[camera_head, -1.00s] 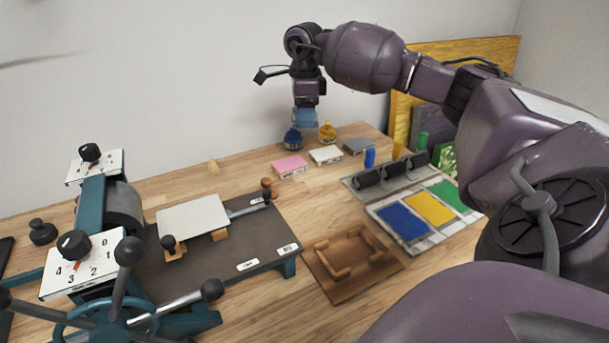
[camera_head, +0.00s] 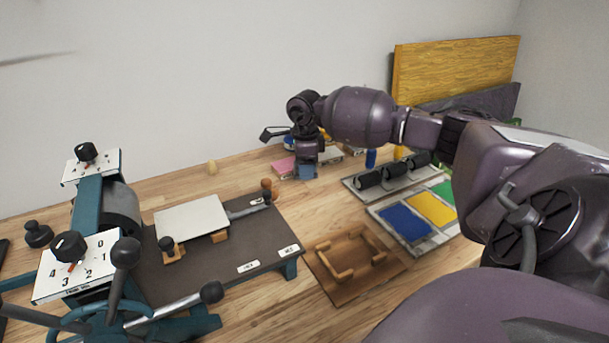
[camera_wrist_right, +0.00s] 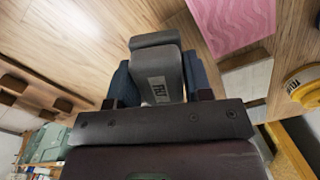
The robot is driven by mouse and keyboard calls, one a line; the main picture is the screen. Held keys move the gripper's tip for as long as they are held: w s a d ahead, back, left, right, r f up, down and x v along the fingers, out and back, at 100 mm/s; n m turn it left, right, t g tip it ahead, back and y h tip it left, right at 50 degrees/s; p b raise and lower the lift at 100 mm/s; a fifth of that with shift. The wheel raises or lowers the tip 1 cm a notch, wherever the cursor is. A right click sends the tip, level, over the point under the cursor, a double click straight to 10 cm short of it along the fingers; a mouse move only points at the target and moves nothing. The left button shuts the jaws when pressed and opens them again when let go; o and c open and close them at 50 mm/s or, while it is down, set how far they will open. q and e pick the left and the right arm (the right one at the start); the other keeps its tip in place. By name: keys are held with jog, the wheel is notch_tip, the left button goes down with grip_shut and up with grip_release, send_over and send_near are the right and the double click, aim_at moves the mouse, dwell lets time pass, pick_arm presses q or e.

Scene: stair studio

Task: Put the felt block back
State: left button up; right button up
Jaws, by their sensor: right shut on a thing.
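My right gripper (camera_head: 306,172) is low over the back of the table, in front of the pink block (camera_head: 284,166). In the right wrist view its blue fingers (camera_wrist_right: 157,85) are shut on a grey block (camera_wrist_right: 155,62) with a small printed label. I take it to be the felt block; the label is too blurred to read surely. Whether the block touches the table is hidden. The pink block also shows in the wrist view (camera_wrist_right: 232,22), beside a white block (camera_wrist_right: 247,80). My left gripper is not in view.
A yellow ink pot (camera_wrist_right: 303,85) stands behind the blocks. Right are a roller rack (camera_head: 390,178) and a colour tray (camera_head: 440,245). A wooden frame (camera_head: 345,285) lies in front. The press bed (camera_head: 225,258) is left. Bare table lies between press and blocks.

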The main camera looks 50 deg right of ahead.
notch_tip(320, 180, down, 3)
jog(key=shift+r, duration=0.1)
jog(key=o, duration=0.6)
